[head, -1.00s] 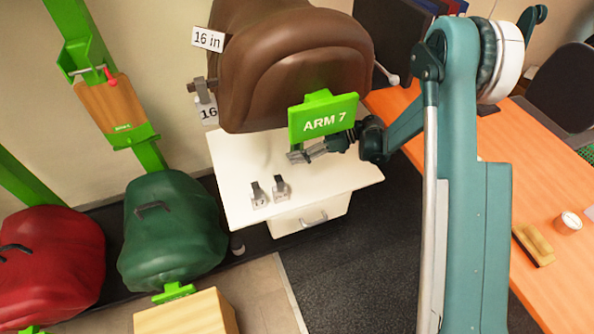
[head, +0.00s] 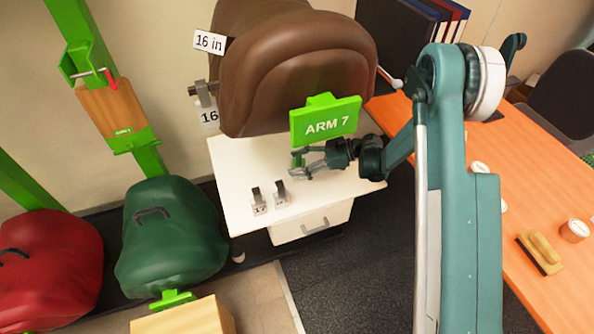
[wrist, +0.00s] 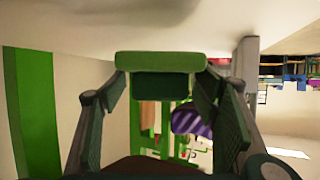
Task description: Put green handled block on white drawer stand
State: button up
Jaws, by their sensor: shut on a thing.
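My gripper (head: 303,168) is over the back right part of the white drawer stand (head: 240,165), just below the green ARM 7 sign. It is shut on the green handled block (head: 298,157), of which only a small green bit shows in the head view. In the wrist view, the block (wrist: 160,61) shows as a light green bar with a darker green part below, between the two fingers of my gripper (wrist: 163,88). I cannot tell whether the block touches the stand's top.
Two small grey metal brackets (head: 280,193) stand on the stand's front left. A brown saddle (head: 300,75) and the ARM 7 sign (head: 326,122) hang close above my gripper. An orange desk (head: 500,230) is at right. The stand's middle is clear.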

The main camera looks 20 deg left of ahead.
jog(key=shift+f+b, duration=0.55)
jog(key=shift+f, duration=1.3)
jog(key=shift+f, duration=0.15)
jog(key=o, duration=1)
jog(key=shift+c, duration=0.2)
jog(key=shift+w+d+r, duration=0.2)
jog(key=shift+d+r, duration=0.2)
jog(key=shift+d, duration=0.05)
jog(key=p+v, duration=0.2)
jog(key=v, duration=0.8)
jog(key=shift+w+d+r+p, duration=0.1)
jog(key=shift+w+d+p, duration=0.1)
jog(key=shift+d+p, duration=0.2)
